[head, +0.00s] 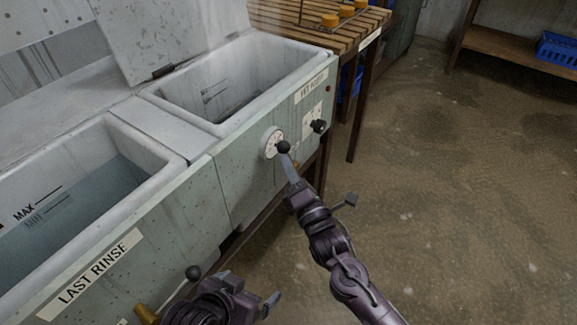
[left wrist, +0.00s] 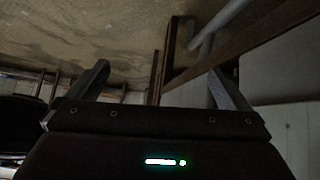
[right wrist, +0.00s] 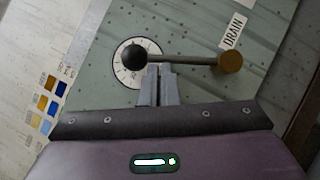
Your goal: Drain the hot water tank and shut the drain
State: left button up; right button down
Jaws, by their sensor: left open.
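The hot water tank (head: 245,135) is the far basin, with a low dark area in its bottom and a raised lid (head: 150,35). Its drain lever has a black ball (right wrist: 133,54) and a brass pivot (right wrist: 230,62) beside the DRAIN label (right wrist: 233,31). The lever leans up from its pivot, its ball overlapping the round dial (right wrist: 122,76). My right gripper (right wrist: 156,70) has its fingers together, tips at the lever shaft just beside the ball; contact is unclear. In the head view, the ball (head: 284,147) is at its fingertips. My left gripper (head: 256,287) is open and empty, low beside the near tank.
The near LAST RINSE tank (head: 170,205) holds water and has its own ball lever (head: 193,272) close to my left gripper. A black knob (head: 319,126) is right of the dial. A slatted bench (head: 345,35) stands behind. The floor at right is clear.

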pick_arm(q)
jog(key=shift+s+a+f+g+y+p, duration=0.25)
jog(key=shift+s+a+f+g+p, duration=0.15)
jog(key=shift+s, duration=0.25)
jog(key=shift+s+a+f+g+y+p, duration=0.25)
jog(key=shift+s+a+f+g+y, duration=0.1)
jog(key=shift+s+a+g, duration=0.25)
jog(key=shift+s+a+f+g+y+p, duration=0.2)
jog(key=shift+s+a+f+g+p, duration=0.2)
jog(key=shift+s, duration=0.3)
pick_arm(e)
jog(key=shift+w+d+r, duration=0.4)
jog(key=shift+w+r, duration=0.15)
jog(key=shift+r, duration=0.25)
jog(key=shift+f, duration=0.1)
